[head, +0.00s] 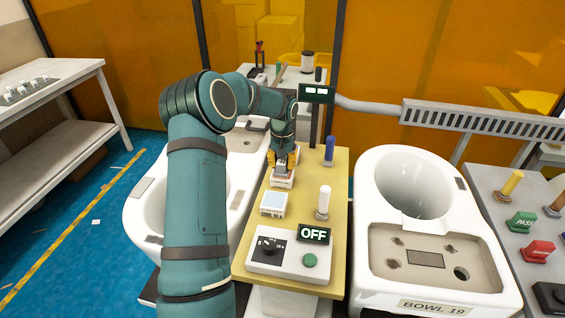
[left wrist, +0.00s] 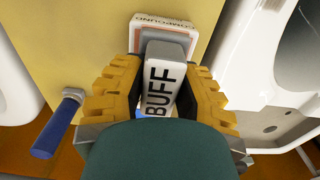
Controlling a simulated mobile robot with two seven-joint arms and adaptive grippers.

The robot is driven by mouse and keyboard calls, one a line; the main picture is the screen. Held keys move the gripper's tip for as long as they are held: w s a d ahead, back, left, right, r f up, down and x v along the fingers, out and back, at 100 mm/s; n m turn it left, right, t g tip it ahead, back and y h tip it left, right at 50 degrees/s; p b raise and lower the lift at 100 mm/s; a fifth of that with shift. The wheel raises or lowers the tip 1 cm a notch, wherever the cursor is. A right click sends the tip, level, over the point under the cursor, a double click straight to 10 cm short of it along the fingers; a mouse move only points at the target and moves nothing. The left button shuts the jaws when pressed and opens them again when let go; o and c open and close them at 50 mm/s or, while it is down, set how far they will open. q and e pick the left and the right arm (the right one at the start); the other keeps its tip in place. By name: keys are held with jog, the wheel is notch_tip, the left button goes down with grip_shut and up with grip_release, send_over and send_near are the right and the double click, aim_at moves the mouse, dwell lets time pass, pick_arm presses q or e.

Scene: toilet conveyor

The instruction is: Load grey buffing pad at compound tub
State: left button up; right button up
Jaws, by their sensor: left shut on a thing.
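My left gripper (head: 285,160) is shut on the grey buffing pad (left wrist: 166,68), a block with a white face lettered BUFF. Its yellow fingers (left wrist: 160,95) grip the pad from both sides in the left wrist view. The compound tub (head: 282,182), white with an orange-red border, stands on the yellow bench top just under the gripper. In the left wrist view the tub (left wrist: 146,32) lies beyond the pad's far end, partly hidden by it. I cannot tell whether the pad touches the tub. My right gripper is not in view.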

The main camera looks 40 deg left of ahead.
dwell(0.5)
pick_arm(q)
jog(key=shift+r+p, duration=2.55)
jog(key=shift+r, duration=1)
